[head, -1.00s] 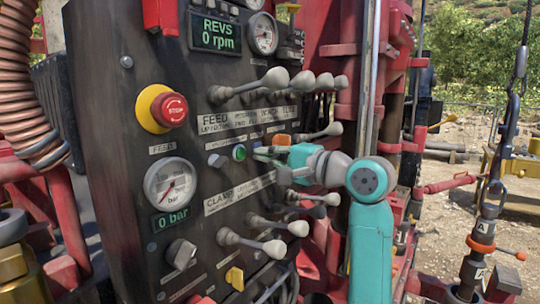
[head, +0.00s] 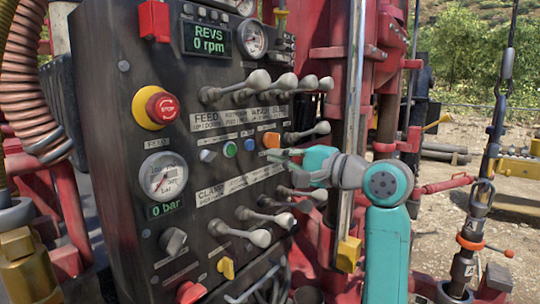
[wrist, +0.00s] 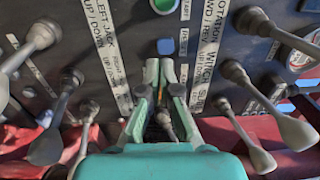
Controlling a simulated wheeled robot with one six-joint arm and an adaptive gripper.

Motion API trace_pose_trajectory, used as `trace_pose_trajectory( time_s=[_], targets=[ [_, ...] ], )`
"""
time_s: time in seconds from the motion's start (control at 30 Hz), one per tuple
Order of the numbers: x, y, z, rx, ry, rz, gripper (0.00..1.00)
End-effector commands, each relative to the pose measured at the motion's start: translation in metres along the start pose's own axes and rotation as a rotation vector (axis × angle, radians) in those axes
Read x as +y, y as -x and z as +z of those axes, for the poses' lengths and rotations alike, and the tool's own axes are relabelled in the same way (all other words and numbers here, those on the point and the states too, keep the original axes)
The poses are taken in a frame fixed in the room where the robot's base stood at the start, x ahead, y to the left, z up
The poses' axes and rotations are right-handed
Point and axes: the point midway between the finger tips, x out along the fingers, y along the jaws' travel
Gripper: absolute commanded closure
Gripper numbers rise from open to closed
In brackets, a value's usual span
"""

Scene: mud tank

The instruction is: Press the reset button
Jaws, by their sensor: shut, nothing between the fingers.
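The dark control panel carries a row of small controls. A green button (head: 229,149) and a blue button (head: 249,144) sit side by side between a grey knob and an orange knob. Their labels are too small to read, so I cannot tell which is reset. My gripper (head: 270,154) is shut and empty, a little below and right of the blue button and apart from it. In the wrist view my gripper (wrist: 167,68) points at the panel just under the blue button (wrist: 165,46), with the green button (wrist: 163,6) farther up.
Ball-ended levers (head: 260,85) stick out above the button row, and more levers (head: 255,232) stand below it. An orange knob (head: 271,140) is close above my fingertips. A red stop button (head: 162,107) and a pressure gauge (head: 163,176) are to the left.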

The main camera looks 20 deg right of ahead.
Motion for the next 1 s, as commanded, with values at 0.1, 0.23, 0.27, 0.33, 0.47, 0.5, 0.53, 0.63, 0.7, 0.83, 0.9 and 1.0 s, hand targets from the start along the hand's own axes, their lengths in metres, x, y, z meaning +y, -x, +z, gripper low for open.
trace_pose_trajectory(
  time_s=[0.1,0.23,0.27,0.33,0.47,0.5,0.53,0.63,0.7,0.83,0.9,1.0],
  targets=[
    [0.001,0.018,-0.001,0.003,0.001,0.001,1.00],
    [0.001,0.038,-0.001,0.003,0.000,0.000,1.00],
    [0.001,0.043,-0.001,0.003,0.001,0.001,1.00],
    [0.000,0.053,-0.001,0.002,0.001,0.001,1.00],
    [0.000,0.066,-0.001,0.001,0.000,0.001,1.00],
    [0.000,0.068,-0.001,0.001,0.000,0.001,1.00],
    [0.000,0.069,-0.001,0.001,0.000,0.001,1.00],
    [0.001,0.072,0.000,0.000,0.000,0.002,1.00],
    [0.001,0.072,0.000,0.000,0.000,0.002,1.00],
    [0.001,0.072,0.000,0.000,0.000,0.002,1.00],
    [0.001,0.072,0.000,0.000,0.000,0.002,1.00],
    [0.001,0.072,0.000,0.000,0.000,0.001,1.00]
  ],
)
